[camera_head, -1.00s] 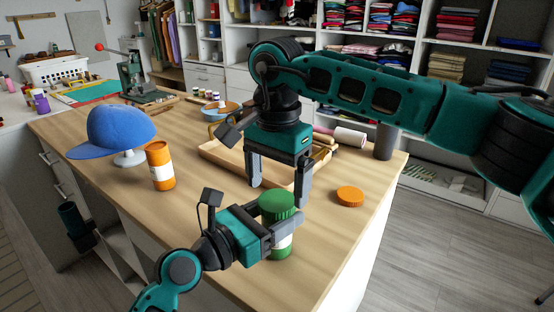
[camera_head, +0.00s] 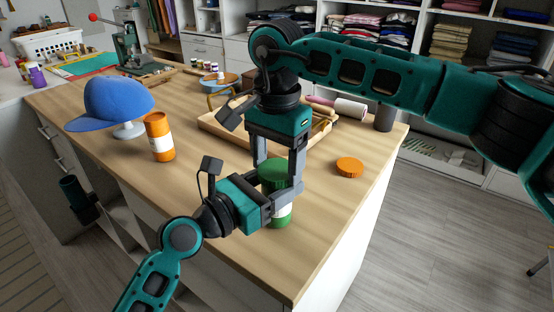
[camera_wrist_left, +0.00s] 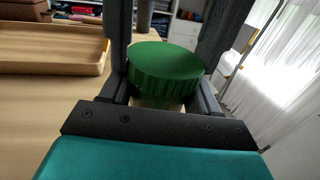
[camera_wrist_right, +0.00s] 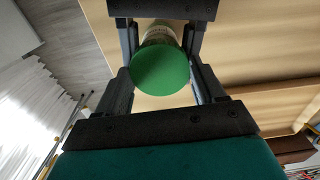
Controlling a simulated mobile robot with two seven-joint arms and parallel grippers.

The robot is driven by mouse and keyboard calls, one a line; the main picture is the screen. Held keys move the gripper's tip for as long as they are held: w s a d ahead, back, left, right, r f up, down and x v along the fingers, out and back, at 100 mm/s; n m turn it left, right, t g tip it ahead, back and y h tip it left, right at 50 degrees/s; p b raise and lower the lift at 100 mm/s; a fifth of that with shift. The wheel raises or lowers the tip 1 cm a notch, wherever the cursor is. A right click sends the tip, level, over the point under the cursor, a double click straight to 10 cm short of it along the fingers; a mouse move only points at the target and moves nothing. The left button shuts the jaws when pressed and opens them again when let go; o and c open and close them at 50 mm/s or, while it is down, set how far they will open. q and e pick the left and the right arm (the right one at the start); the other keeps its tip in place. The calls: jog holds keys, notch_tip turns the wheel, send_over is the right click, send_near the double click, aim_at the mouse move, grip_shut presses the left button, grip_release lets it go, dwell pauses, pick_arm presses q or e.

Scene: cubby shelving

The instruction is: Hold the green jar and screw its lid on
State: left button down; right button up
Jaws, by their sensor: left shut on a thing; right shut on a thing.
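The green jar (camera_head: 281,211) stands upright on the table with a pale label on its side. Its ribbed green lid (camera_head: 273,173) sits on top; it also shows in the left wrist view (camera_wrist_left: 166,70) and the right wrist view (camera_wrist_right: 160,71). My left gripper (camera_head: 282,202) is shut around the jar's body from the left side, below the lid. My right gripper (camera_head: 279,180) points down from above, its fingers shut on the lid's sides. Whether the lid sits level on the jar's thread is hidden by the fingers.
An orange lid (camera_head: 349,167) lies to the right and an orange jar (camera_head: 159,138) stands to the left. A blue cap (camera_head: 115,103) on a stand is at the left. A wooden tray (camera_head: 222,143) lies behind the grippers. The table's front is clear.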

jog(key=shift+c, duration=1.3)
jog(key=m, duration=0.9)
jog(key=shift+m, duration=0.4)
jog(key=o, duration=1.2)
jog(key=shift+c, duration=0.2)
